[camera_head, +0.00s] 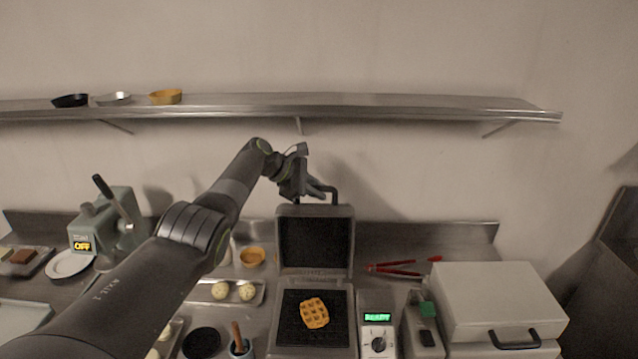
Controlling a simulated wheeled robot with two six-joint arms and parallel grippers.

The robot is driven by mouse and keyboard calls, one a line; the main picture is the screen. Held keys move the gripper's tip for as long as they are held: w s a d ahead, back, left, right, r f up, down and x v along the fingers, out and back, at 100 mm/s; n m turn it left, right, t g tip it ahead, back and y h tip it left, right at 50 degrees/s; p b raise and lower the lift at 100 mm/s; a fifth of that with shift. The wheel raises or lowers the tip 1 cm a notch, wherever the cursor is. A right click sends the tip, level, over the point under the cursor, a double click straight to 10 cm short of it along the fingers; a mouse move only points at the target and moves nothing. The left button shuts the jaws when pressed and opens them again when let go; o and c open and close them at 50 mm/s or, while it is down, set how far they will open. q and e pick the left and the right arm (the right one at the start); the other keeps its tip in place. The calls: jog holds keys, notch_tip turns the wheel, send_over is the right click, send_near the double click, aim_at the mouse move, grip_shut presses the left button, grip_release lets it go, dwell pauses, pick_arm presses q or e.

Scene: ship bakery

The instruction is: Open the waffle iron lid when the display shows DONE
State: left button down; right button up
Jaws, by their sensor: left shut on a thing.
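The waffle iron (313,352) stands on the counter with its lid (316,241) raised upright. A golden waffle (314,313) lies on its lower dark plate. My left gripper (322,189) is shut on the lid handle (335,193) at the top of the raised lid. The display (377,317) on the white control box right of the iron is lit green; its text is small and seems to read READY. My right gripper is not in view.
Red tongs (400,267) lie behind the control box. A closed white-lidded appliance (500,300) stands at the right. A dough tray (205,292) and a small orange bowl (252,257) are left of the iron. A metal shelf (350,106) spans the wall above.

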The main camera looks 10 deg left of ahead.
pick_arm(q)
jog(key=shift+f, duration=0.2)
dwell(0.3)
jog(key=c, duration=1.4)
grip_release()
jog(key=shift+o, duration=0.2)
jog(key=shift+r, duration=0.1)
jog(key=shift+v, duration=1.05)
jog(key=b+v, duration=0.5)
jog(key=v, duration=1)
jog(key=shift+a, duration=0.15)
jog(key=shift+w+r, duration=0.1)
